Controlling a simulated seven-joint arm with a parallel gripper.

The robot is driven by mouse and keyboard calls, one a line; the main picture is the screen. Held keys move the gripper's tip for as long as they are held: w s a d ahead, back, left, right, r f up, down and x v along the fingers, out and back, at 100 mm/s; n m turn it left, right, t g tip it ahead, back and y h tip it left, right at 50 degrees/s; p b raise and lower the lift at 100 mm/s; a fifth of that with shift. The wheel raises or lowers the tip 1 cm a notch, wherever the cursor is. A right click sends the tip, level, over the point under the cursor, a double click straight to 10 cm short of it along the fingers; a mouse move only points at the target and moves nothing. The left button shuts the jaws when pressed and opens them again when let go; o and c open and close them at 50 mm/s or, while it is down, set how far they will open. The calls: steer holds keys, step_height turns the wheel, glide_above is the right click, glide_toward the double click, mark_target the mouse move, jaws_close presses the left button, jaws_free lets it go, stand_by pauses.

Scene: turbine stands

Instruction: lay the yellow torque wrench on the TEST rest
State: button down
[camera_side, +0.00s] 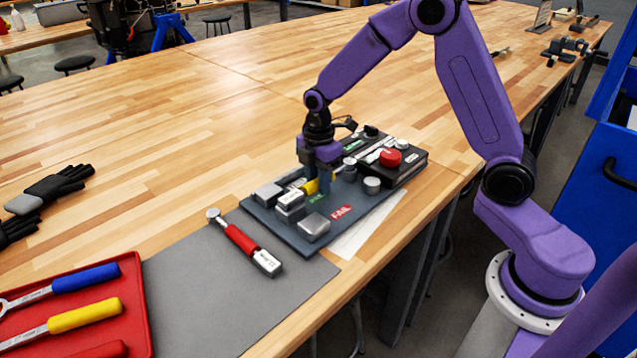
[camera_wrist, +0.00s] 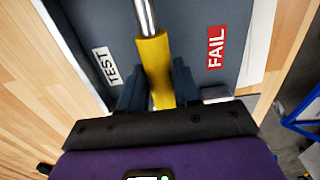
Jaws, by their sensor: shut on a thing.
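My gripper (camera_side: 316,182) is over the dark board (camera_side: 262,213) on the bench, pointing down. It is shut on the yellow handle of the torque wrench (camera_side: 310,187). In the wrist view the yellow handle (camera_wrist: 153,65) lies between the fingers (camera_wrist: 160,88), with its steel shaft running away toward the top. The white TEST label (camera_wrist: 105,66) is left of the handle and the red FAIL label (camera_wrist: 215,46) is right of it. FAIL also shows in the side view (camera_side: 341,212). I cannot tell whether the wrench touches a rest; its far end is hidden.
Grey blocks (camera_side: 313,227) stand on the board. A black box (camera_side: 410,166) with a red button (camera_side: 390,157) is behind it. A red-handled wrench (camera_side: 240,240) lies on the grey mat (camera_side: 200,300). A red tray (camera_side: 130,270) holds several tools, one yellow-handled (camera_side: 84,314).

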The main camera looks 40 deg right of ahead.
mark_target(317, 178)
steer(key=shift+r, duration=0.7)
steer(key=shift+r, duration=0.75)
steer(key=shift+w, duration=0.1)
steer(key=w+r, duration=0.4)
steer(key=w, duration=0.3)
steer(key=shift+f, duration=2.3)
steer(key=shift+f, duration=0.75)
steer(key=shift+f, duration=0.55)
